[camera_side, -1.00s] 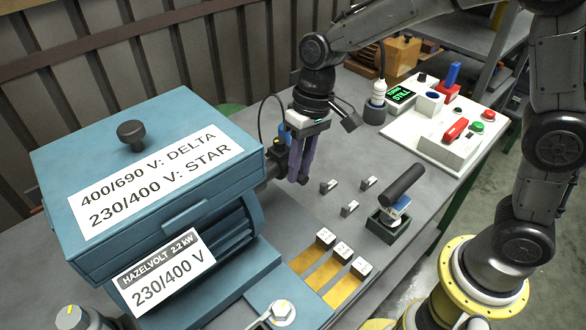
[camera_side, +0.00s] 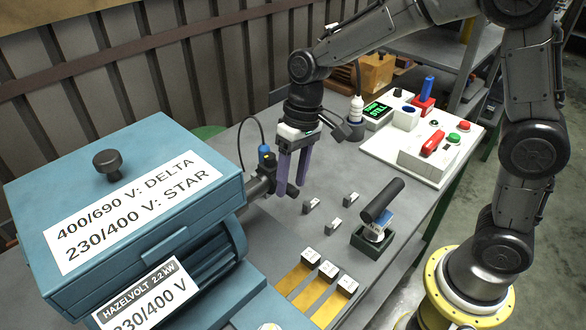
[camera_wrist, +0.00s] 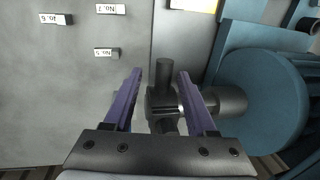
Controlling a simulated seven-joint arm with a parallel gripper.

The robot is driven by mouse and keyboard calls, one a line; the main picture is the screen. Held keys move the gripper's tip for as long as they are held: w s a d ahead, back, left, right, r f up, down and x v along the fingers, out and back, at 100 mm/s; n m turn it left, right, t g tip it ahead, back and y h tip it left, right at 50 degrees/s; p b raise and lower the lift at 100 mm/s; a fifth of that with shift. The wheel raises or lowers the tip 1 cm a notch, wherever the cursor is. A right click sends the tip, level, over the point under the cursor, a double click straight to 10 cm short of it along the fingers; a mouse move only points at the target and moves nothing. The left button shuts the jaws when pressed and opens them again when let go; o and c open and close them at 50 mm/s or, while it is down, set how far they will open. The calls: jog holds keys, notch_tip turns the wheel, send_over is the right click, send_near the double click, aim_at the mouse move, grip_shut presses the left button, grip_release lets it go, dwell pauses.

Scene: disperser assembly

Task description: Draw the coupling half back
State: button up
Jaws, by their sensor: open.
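The coupling half (camera_side: 262,184) is a dark hub at the end of the motor's shaft, in front of the blue motor (camera_side: 225,248). In the wrist view the dark hub (camera_wrist: 160,103), with a peg sticking up, lies between my fingers, with gaps seen on both sides. My gripper (camera_side: 292,188) points down beside it with purple fingers apart; it also shows open in the wrist view (camera_wrist: 160,90). The fingers hide part of the hub's end in the side view, and whether they touch it cannot be told.
A blue-plugged cable (camera_side: 264,152) rises just behind the coupling. Small numbered blocks (camera_side: 335,226) lie right of it. A black-handled tool (camera_side: 382,200) stands in a green holder. A white control panel (camera_side: 425,150) is at the back right.

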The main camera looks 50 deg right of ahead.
notch_tip(320, 180, up, 14)
jog(key=d, duration=0.2)
jog(key=shift+d+f, duration=0.2)
jog(key=shift+d, duration=0.2)
jog(key=s+d+r+t, duration=0.2)
jog(key=s, duration=0.4)
jog(key=s+d+r+t, duration=0.1)
jog(key=s+d+r, duration=0.15)
jog(key=s, duration=0.25)
jog(key=s+d+f+t+h, duration=0.2)
jog(key=s+d+f, duration=0.2)
jog(key=s+f, duration=0.5)
jog(key=shift+t, duration=0.3)
